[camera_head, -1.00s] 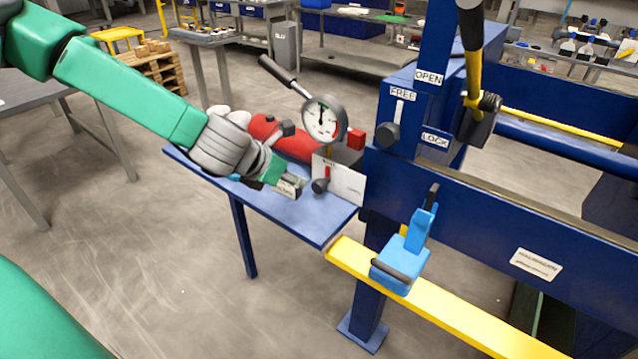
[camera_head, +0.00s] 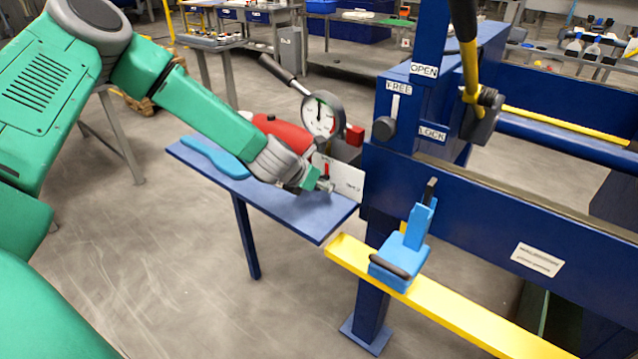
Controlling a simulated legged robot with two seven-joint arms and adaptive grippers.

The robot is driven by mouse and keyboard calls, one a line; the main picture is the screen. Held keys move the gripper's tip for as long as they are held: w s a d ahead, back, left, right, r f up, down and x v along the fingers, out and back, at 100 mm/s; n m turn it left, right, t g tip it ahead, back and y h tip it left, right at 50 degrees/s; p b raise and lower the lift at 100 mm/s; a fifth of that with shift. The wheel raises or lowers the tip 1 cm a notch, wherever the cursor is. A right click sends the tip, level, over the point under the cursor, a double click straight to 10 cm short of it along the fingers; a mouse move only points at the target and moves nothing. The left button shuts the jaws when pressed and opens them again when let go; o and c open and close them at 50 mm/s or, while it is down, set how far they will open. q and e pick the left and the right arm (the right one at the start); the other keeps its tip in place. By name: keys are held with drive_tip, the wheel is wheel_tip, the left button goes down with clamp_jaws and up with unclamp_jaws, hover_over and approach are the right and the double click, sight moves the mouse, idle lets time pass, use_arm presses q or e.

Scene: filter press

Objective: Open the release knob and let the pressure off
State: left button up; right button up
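The red pump (camera_head: 280,134) sits on a blue side table (camera_head: 290,207) and carries a round white pressure gauge (camera_head: 320,115). A white label plate (camera_head: 347,180) stands in front of it, with a small red mark. The release knob beside this plate is mostly covered by my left gripper (camera_head: 324,186). The fingertips are at the plate's lower left, at the knob's place. Whether they are closed around the knob is too small to tell. My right gripper is not in view.
A blue curved handle (camera_head: 216,158) lies on the side table. A dark knob (camera_head: 384,128) sits under the FREE label on the blue press frame. A light-blue clamp-like tool (camera_head: 400,258) rests on the yellow rail (camera_head: 450,312). The floor at front left is clear.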

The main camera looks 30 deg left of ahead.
use_arm(q)
drive_tip(key=shift+w+d+f, duration=0.1)
drive_tip(key=shift+w, duration=0.1)
drive_tip(key=shift+a, duration=0.25)
drive_tip(key=shift+s+a, duration=0.2)
drive_tip(key=shift+a, duration=0.3)
drive_tip(key=c, duration=0.9)
drive_tip(key=shift+w+d, duration=0.1)
drive_tip(key=shift+d, duration=0.25)
drive_tip(key=shift+a, duration=0.1)
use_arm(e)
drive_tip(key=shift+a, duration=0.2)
